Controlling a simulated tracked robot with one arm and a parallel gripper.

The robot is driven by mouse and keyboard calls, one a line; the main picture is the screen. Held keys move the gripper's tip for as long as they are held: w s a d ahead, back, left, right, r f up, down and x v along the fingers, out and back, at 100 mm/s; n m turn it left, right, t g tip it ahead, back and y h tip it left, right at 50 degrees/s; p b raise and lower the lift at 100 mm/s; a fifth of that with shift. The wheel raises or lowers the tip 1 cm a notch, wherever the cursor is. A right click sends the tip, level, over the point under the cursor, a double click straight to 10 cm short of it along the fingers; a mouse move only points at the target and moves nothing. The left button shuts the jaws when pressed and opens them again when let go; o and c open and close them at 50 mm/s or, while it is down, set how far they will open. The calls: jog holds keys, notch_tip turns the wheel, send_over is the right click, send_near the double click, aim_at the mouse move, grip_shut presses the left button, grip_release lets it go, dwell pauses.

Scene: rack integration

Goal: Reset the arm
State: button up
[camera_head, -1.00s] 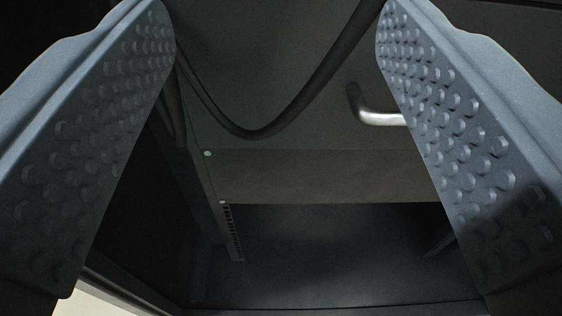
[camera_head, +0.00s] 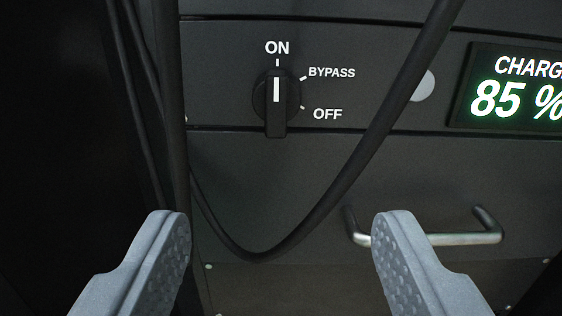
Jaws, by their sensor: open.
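My gripper (camera_head: 281,228) shows at the bottom of the view with its two grey, studded fingers wide apart. It is open, with nothing held between the fingers. The fingers stand in front of a dark rack panel. A black hanging cable (camera_head: 262,258) loops down behind the gap between the fingertips. The right finger overlaps the left part of a metal handle (camera_head: 465,238).
A rotary switch (camera_head: 277,102) on the panel points to ON, with BYPASS and OFF marked beside it. A lit display (camera_head: 515,90) at the right reads 85 %. Dark cables run down the left side. A round light-grey spot (camera_head: 421,86) sits between switch and display.

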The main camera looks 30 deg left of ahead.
jog(key=w+d+r+n+h, duration=0.1)
jog(key=w+d+r+h, duration=0.2)
jog(key=w+d+r, duration=0.55)
jog(key=w+d+r+h, duration=0.1)
jog(key=w+r+h, duration=0.35)
jog(key=r, duration=0.85)
notch_tip(320, 180, up, 12)
jog(key=w+d+m, duration=0.1)
jog(key=d+m, duration=0.1)
jog(key=d, duration=0.1)
jog(key=s+d+r+m+h, duration=0.1)
jog(key=s+r, duration=0.2)
jog(key=r, duration=0.4)
jog(key=s+r+m+t+h, duration=0.1)
jog(key=s+r, duration=0.2)
jog(key=r, duration=0.3)
jog(key=s+d+r+m+h, duration=0.1)
jog(key=s+r+m, duration=0.15)
jog(key=r, duration=0.45)
jog(key=s+a+r+m, duration=0.1)
jog(key=s+a+r, duration=0.1)
jog(key=s+r, duration=1)
jog(key=s, duration=0.4)
jog(key=shift+r, duration=0.4)
jog(key=shift+m+y, duration=0.25)
